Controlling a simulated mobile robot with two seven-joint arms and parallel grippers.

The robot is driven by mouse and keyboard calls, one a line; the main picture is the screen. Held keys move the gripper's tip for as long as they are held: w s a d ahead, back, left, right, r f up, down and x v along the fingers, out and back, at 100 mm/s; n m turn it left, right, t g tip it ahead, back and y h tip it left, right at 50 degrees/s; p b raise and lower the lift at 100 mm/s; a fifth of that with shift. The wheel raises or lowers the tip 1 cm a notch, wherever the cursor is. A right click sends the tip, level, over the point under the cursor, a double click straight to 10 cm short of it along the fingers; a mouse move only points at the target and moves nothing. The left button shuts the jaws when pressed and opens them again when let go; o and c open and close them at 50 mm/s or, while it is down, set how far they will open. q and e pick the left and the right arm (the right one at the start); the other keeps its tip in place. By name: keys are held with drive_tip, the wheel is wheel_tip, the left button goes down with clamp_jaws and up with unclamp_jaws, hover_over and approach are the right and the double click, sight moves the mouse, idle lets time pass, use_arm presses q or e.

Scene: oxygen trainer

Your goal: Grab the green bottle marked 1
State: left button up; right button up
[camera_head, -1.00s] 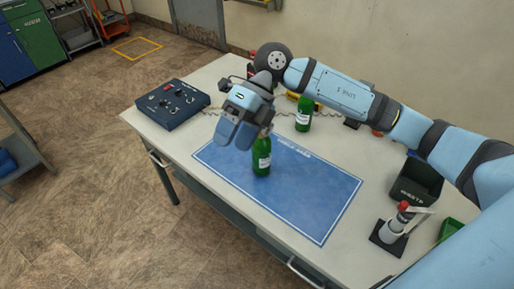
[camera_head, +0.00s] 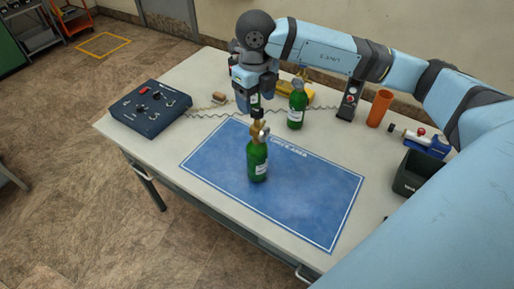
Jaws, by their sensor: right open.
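A green bottle (camera_head: 257,164) with a white label and a brass-coloured top stands upright on the blue mat (camera_head: 300,205). A second green bottle (camera_head: 297,109) stands upright behind it to the right, on the bare table beyond the mat. The label marks are too small to read, so I cannot tell which bottle is 1. My right gripper (camera_head: 256,112) points down, open and empty. It appears just above and behind the mat bottle's top and left of the second bottle. My left gripper is not in view.
A dark blue control box (camera_head: 150,107) sits at the table's left, with a coiled cable running right. An orange cylinder (camera_head: 380,107), a black upright device (camera_head: 348,101), a yellow item (camera_head: 297,93) and a dark bin (camera_head: 418,174) stand at the back and right. The mat's front is clear.

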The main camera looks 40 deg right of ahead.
sight(258, 111)
drive_tip(key=f, duration=0.3)
drive_tip(key=f+p, duration=0.1)
drive_tip(key=shift+s+d+f, duration=0.1)
drive_tip(key=shift+s+f, duration=0.05)
drive_tip(key=shift+s, duration=0.15)
drive_tip(key=shift+f, duration=0.55)
clamp_jaws()
